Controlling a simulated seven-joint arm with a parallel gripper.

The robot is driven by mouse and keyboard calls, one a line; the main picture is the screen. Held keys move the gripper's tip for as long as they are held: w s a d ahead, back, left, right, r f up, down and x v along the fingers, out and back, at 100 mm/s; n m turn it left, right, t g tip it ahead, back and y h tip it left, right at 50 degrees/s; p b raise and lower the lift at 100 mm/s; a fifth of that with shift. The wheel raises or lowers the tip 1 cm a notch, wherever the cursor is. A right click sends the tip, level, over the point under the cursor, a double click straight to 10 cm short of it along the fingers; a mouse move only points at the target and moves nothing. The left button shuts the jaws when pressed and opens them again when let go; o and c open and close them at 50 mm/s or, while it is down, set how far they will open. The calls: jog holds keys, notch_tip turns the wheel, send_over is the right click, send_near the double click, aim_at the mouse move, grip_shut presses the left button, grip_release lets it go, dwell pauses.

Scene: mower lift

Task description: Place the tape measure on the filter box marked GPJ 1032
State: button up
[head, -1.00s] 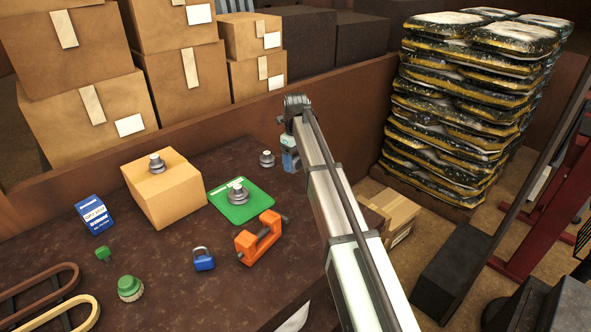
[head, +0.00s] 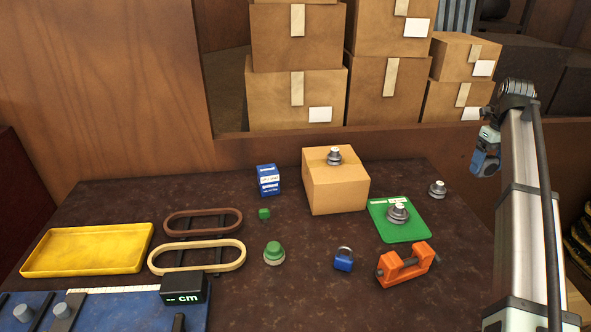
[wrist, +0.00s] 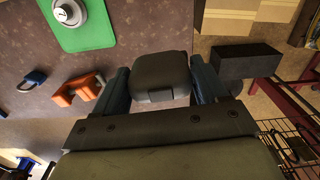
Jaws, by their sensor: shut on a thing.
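A small blue filter box (head: 268,181) with a white label stands at the back of the dark table, left of the cardboard box. Its print is too small to read for certain. My gripper (head: 484,166) is at the table's right side in the head view, raised, far right of the blue box. In the wrist view my gripper (wrist: 161,84) is shut on a dark, rounded block, which looks like the tape measure (wrist: 160,74). Its fingers press on both sides of it. In the head view the held thing is hard to make out.
Between gripper and blue box stand a cardboard box (head: 336,186) with a weight on top, a green plate (head: 383,226) with a weight, and a loose weight (head: 437,189). An orange clamp (head: 405,264), blue padlock (head: 343,260) and green knob (head: 274,253) lie nearer. A yellow tray (head: 88,250) is left.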

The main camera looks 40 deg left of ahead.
notch_tip(320, 180, up, 5)
jog(key=shift+w+r, duration=0.1)
jog(key=shift+r, duration=0.05)
jog(key=s+a+n, duration=0.2)
jog(key=a+n, duration=0.2)
jog(key=a, duration=1.3)
jog(key=n, duration=1.3)
send_over(267, 169)
notch_tip(267, 169, down, 4)
jog(key=shift+s+d+f, duration=0.1)
jog(key=shift+d+f, duration=0.05)
jog(key=shift+f, duration=5.5)
jog(key=shift+f, duration=0.2)
